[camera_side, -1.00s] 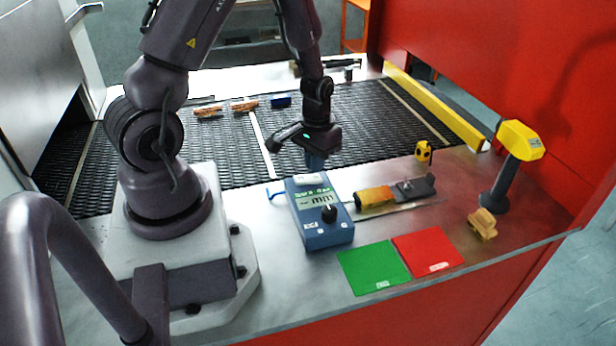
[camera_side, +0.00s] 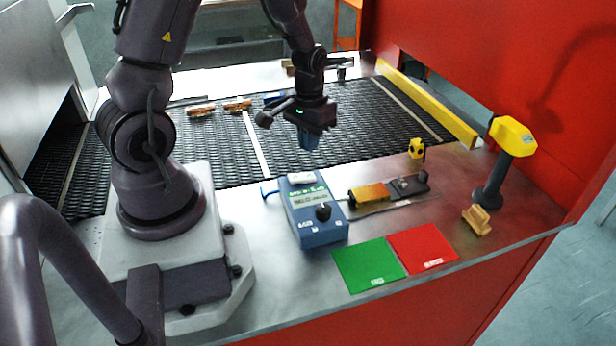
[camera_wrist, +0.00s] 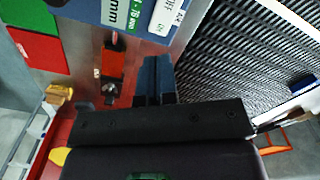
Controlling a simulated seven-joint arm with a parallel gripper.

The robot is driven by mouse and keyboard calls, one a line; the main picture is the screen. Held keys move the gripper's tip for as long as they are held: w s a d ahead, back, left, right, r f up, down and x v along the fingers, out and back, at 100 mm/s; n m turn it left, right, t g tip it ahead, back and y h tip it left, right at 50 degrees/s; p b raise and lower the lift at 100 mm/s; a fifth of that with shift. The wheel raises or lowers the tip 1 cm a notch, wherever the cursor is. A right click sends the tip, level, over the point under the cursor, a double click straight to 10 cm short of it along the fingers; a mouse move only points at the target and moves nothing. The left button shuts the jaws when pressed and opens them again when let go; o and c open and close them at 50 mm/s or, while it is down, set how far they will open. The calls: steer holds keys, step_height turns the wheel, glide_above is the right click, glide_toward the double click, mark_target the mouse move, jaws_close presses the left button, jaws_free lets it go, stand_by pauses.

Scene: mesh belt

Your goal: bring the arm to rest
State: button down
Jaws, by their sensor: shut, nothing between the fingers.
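My gripper (camera_side: 308,141) hangs over the dark mesh belt (camera_side: 370,120), just behind the blue measuring box. Its blue fingers are together and empty; they also show in the wrist view (camera_wrist: 154,78). The fingertips appear to be above the belt and clear of it, touching nothing that I can see. My arm is bent and raised above the belt.
A blue meter box (camera_side: 318,232) stands on the metal ledge, with an orange-handled tool (camera_side: 370,194) beside it. Green (camera_side: 368,265) and red (camera_side: 422,247) pads lie in front. A yellow-topped scanner (camera_side: 512,138) stands at right. Several small parts lie at the belt's far side.

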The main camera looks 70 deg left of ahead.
steer(key=shift+s+d, duration=0.1)
steer(key=shift+s, duration=0.1)
steer(key=shift+s+d+r+g, duration=0.15)
steer(key=shift+s+d+g, duration=0.3)
steer(key=shift+s, duration=0.25)
steer(key=s+d+r+m+t, duration=0.3)
steer(key=d+r, duration=0.3)
steer(key=r, duration=0.5)
steer(key=s+d+r+m+t, duration=0.3)
steer(key=d+r, duration=0.4)
steer(key=r, duration=0.4)
steer(key=shift+s+r, duration=0.15)
steer(key=shift+r, duration=0.05)
